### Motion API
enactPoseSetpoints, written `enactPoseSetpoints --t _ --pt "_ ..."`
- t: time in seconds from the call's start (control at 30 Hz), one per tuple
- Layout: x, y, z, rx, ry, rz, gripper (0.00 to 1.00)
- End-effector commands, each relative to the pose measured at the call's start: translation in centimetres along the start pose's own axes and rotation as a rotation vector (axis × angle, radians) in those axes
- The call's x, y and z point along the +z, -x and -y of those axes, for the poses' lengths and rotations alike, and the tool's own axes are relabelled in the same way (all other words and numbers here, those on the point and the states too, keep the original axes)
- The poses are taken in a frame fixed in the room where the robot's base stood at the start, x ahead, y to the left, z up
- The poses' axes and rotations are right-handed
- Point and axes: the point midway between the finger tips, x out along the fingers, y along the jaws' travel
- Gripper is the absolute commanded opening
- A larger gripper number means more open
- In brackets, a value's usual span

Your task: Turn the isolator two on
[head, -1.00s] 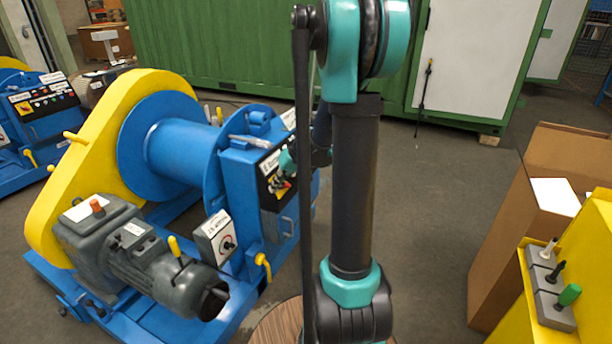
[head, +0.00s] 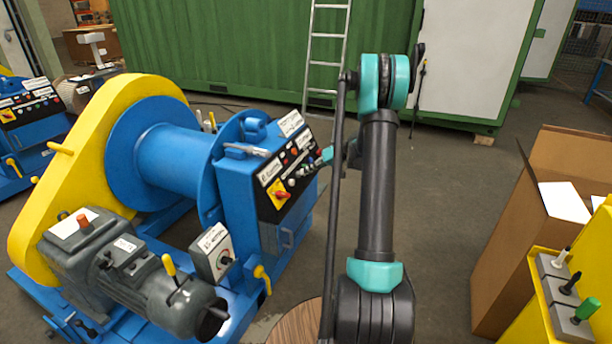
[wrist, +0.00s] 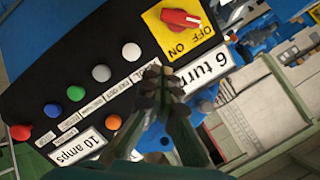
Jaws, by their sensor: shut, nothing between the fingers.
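A red rotary isolator switch on a yellow plate (head: 279,194) sits at the lower part of the black control panel on the blue winch. In the wrist view the red knob (wrist: 180,18) is at the top, with OFF and ON printed beside it. I cannot read a number two on it, and which mark the knob is set to is unclear. My gripper (head: 325,157) is at the panel's right edge, apart from the isolator. In the wrist view my gripper (wrist: 155,82) is shut and empty, over the panel's labels and beside the row of buttons.
Several coloured buttons (wrist: 102,73) line the panel. A grey box with a dial (head: 215,250) stands by the motor. A second blue winch (head: 30,120) is at the far left. A yellow stand with levers (head: 560,285) and cardboard boxes are at right.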

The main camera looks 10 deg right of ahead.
Motion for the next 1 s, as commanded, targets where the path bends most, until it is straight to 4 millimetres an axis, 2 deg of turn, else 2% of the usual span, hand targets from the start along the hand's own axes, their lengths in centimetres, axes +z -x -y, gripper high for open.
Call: enactPoseSetpoints --t 0.4,0.53,0.7,1.0 --pt "0.0 -8.2 0.1 -0.001 0.002 0.002 0.00" --pt "2.0 -8.4 0.1 0.001 0.000 0.000 0.00" --pt "3.5 -8.8 0.1 0.001 0.000 0.000 0.00" --pt "3.9 -8.8 0.1 0.001 -0.001 0.000 0.00"
